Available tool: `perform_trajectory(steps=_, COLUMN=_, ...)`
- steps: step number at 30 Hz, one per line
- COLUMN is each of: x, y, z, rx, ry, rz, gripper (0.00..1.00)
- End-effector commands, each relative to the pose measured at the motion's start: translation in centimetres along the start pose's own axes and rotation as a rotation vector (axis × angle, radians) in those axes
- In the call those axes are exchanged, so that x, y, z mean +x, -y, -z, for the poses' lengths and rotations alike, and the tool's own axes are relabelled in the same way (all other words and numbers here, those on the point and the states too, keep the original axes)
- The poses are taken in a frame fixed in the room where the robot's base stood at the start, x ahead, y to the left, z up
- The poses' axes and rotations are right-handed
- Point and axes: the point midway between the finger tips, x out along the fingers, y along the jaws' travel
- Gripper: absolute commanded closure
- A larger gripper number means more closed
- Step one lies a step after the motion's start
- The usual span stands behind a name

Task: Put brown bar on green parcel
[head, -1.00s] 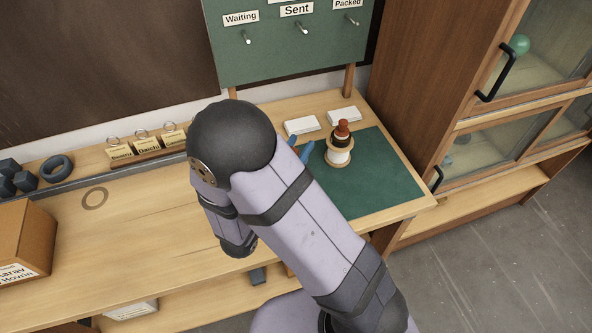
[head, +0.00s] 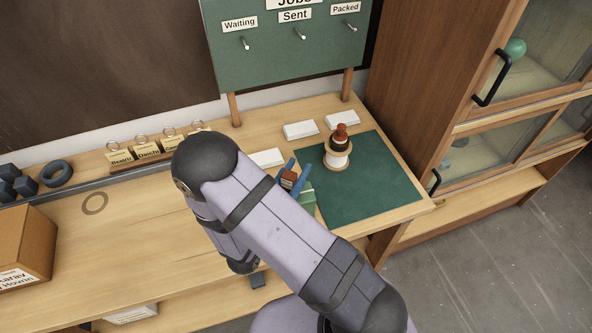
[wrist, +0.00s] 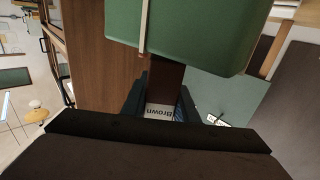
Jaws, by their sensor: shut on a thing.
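My gripper (head: 291,177), with blue fingers, is shut on the brown bar (head: 289,180) near the left edge of the dark green mat. In the wrist view the brown bar (wrist: 166,78) sits between the fingers, with a white label reading "Brown" at its near end. The green parcel (wrist: 185,30) fills the top of the wrist view, with a thin pale band across it, and overlaps the bar's far end. In the head view only a bit of the green parcel (head: 307,197) shows beside my arm. I cannot tell whether bar and parcel touch.
White cards (head: 300,130) lie behind. A name-tag rack (head: 150,155) and a cardboard box (head: 22,240) are to the left. A glass-door cabinet stands at right.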

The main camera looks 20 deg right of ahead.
Motion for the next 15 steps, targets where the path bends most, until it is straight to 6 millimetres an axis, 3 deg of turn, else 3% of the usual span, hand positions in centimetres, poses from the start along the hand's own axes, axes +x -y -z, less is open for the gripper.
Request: perform_trajectory(steps=15, x=0.0, y=-0.01, z=-0.8, rx=0.001, ry=-0.001, rz=0.0, gripper=0.99)
